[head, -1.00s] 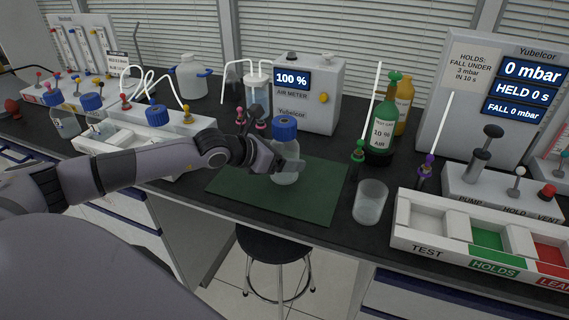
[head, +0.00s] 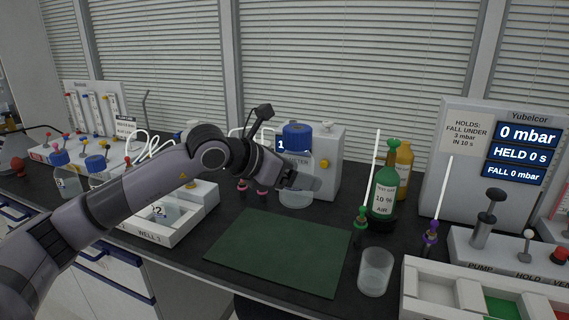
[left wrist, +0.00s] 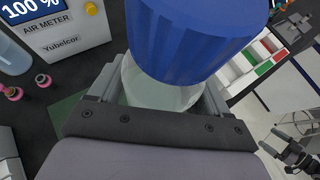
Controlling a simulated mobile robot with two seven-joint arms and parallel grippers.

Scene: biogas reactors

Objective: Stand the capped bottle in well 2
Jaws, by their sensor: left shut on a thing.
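The capped bottle (head: 296,196) is clear glass with a big blue cap (head: 297,138). My left gripper (head: 298,182) is shut around its body and holds it upright above the bench, beyond the green mat. The cap fills the top of the left wrist view (left wrist: 195,40), with the glass body (left wrist: 155,92) between the fingers. The white well block (head: 185,232) is at the left, partly behind my left arm. A "2" and a "WELL 3" label show on it; the arm hides part of its wells. My right gripper (left wrist: 285,143) seems to show at the lower right of the left wrist view, small and unclear.
The green mat (head: 280,250) is bare. An empty beaker (head: 375,272) and green bottle (head: 385,190) stand to its right. The air meter (head: 328,160) is behind the held bottle. Two blue-capped bottles (head: 62,175) stand at the left. A sorting tray (head: 410,290) is at lower right.

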